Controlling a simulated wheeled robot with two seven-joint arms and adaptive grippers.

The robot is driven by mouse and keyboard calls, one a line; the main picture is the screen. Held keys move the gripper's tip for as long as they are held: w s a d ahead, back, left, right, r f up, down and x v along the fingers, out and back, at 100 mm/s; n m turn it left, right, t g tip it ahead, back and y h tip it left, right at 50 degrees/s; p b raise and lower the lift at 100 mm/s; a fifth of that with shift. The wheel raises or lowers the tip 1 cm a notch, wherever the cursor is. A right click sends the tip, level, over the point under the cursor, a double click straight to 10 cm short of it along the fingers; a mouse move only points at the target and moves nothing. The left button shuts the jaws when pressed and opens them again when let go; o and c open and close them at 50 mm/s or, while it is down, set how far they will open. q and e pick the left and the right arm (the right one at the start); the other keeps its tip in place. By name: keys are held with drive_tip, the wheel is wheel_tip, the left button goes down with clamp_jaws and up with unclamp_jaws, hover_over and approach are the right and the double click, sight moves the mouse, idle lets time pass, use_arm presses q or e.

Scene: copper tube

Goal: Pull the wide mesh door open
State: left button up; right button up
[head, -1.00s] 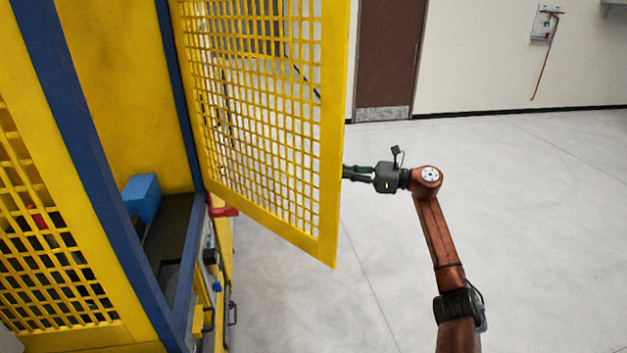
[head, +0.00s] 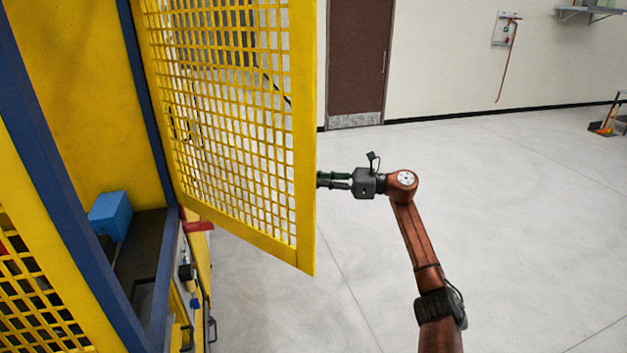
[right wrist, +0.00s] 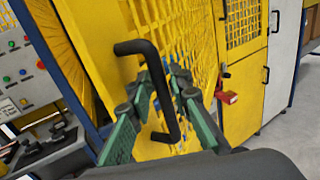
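The wide yellow mesh door (head: 306,130) stands swung out from the yellow and blue cabinet in the head view, with its free edge toward my right gripper (head: 322,180). In the right wrist view, a black bar handle (right wrist: 163,85) on the door runs between the green fingers of the right gripper (right wrist: 172,80). In the head view the fingertips meet the door's free edge, and the handle is hidden behind the door frame. My left gripper is not in view.
A blue box (head: 110,213) sits on the dark ledge inside the cabinet. A red part (head: 197,226) sticks out below the door's hinge side. A control panel (right wrist: 20,70) with buttons shows in the wrist view.

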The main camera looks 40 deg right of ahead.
drive_tip(key=v, duration=1.1)
drive_tip(key=shift+d, duration=0.2)
drive_tip(key=shift+s, duration=0.1)
drive_tip(key=shift+c, duration=0.3)
